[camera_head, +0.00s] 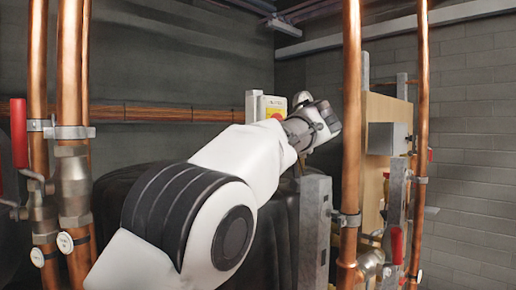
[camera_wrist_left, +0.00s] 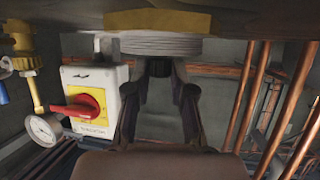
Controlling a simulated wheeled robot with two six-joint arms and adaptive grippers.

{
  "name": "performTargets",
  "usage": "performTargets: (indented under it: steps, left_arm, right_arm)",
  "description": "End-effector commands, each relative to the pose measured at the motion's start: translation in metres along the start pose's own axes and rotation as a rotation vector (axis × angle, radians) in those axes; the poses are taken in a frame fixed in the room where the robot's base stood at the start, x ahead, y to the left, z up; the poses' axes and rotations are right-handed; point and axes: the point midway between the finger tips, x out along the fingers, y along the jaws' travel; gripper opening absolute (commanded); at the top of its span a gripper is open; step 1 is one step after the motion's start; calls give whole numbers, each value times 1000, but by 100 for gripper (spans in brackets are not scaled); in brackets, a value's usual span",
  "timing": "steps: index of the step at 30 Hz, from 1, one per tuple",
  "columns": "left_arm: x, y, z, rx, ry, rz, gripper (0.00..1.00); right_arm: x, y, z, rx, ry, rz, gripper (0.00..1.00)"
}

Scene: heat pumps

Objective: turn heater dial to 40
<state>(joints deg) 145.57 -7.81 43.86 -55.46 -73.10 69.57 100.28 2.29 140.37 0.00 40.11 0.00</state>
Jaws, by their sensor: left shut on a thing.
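In the left wrist view, a dark knob (camera_wrist_left: 160,66), apparently the heater dial, sits under a pale, ribbed round part (camera_wrist_left: 160,45). My left gripper (camera_wrist_left: 161,78) has its two dark fingers on either side of the knob and is shut on it. No scale or number can be read, so the dial's setting cannot be told. In the head view my left arm reaches from the lower left to the middle, and its wrist hides the fingers and the dial. My right gripper is in neither view.
A white switch box (camera_wrist_left: 83,78) with a red handle (camera_wrist_left: 75,110) on yellow is left of my fingers. Copper pipes stand close: one upright pipe (camera_head: 352,110) is just right of my wrist, others (camera_head: 70,60) at left.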

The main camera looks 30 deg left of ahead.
Motion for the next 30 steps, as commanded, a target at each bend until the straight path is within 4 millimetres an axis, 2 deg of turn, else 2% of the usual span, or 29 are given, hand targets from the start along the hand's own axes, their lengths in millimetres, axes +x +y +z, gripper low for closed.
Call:
performTargets:
  steps: [1,4,18,19,21,30]
  left_arm:
    - [-2,1,-5,-6,4,-11,0]
    - [-2,1,-4,-16,4,-32,0]
    - [-1,1,-2,-23,4,-48,0]
    - [-1,1,-2,-22,4,-48,26]
    - [-1,1,-2,-22,3,-48,49]
    - [0,1,0,-21,1,-49,49]
  right_arm:
    - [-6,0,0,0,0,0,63]
    - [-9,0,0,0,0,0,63]
    - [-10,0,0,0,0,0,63]
    - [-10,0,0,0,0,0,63]
    - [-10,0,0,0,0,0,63]
    - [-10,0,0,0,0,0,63]
